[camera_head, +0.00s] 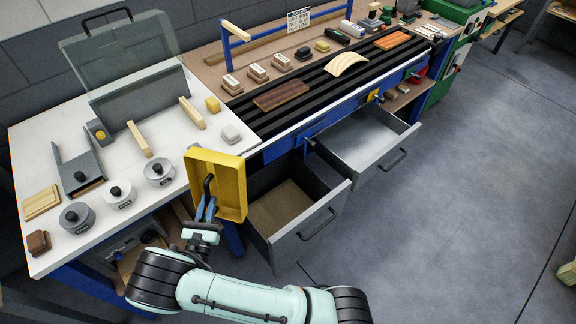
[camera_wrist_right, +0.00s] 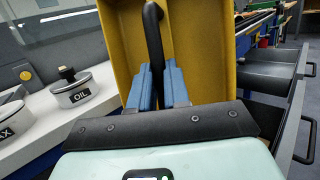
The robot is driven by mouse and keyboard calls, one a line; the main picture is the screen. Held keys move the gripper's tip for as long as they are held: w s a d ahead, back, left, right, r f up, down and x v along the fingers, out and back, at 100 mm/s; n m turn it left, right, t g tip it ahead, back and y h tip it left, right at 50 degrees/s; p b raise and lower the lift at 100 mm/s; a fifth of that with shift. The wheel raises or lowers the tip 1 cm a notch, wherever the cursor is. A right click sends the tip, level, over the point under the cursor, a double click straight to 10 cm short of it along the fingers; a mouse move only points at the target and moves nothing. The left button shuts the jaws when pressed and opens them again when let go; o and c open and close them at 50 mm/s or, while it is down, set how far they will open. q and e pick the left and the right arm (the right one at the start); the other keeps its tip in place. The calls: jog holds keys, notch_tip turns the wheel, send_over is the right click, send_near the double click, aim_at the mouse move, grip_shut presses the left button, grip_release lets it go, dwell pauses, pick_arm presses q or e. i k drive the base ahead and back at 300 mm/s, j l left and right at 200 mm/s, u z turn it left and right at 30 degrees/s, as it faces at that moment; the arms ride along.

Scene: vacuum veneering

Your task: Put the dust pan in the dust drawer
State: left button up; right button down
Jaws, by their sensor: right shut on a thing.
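The yellow dust pan (camera_head: 231,185) is tilted up on its side, with its open face and black handle toward me. My right gripper (camera_head: 207,207) is shut on the black handle. In the right wrist view the blue fingers (camera_wrist_right: 160,75) close around the handle, with the yellow pan (camera_wrist_right: 207,50) behind. The pan is held off the surfaces, between the white table and an open drawer with a brown floor (camera_head: 325,222). A second open drawer with a pale grey floor (camera_head: 385,150) is to its right. No label shows which is the dust drawer. My left gripper is not in view.
The white table (camera_head: 140,205) holds several round tins, small blocks and a grey clear-lidded box. The slatted workbench (camera_head: 335,88) holds wood pieces and blocks. Drawer fronts stick out over the grey floor (camera_head: 480,160), which is clear on the right.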

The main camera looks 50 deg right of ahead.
aim_at(366, 149)
jog(key=k+l+u, duration=0.3)
jog(key=l, duration=0.55)
jog(key=k+l+u, duration=0.25)
jog(key=k+l, duration=0.35)
jog(key=l, duration=0.15)
jog(key=k+l+u, duration=0.3)
jog(key=k+l, duration=0.25)
jog(key=i, duration=0.9)
jog(key=l, duration=0.1)
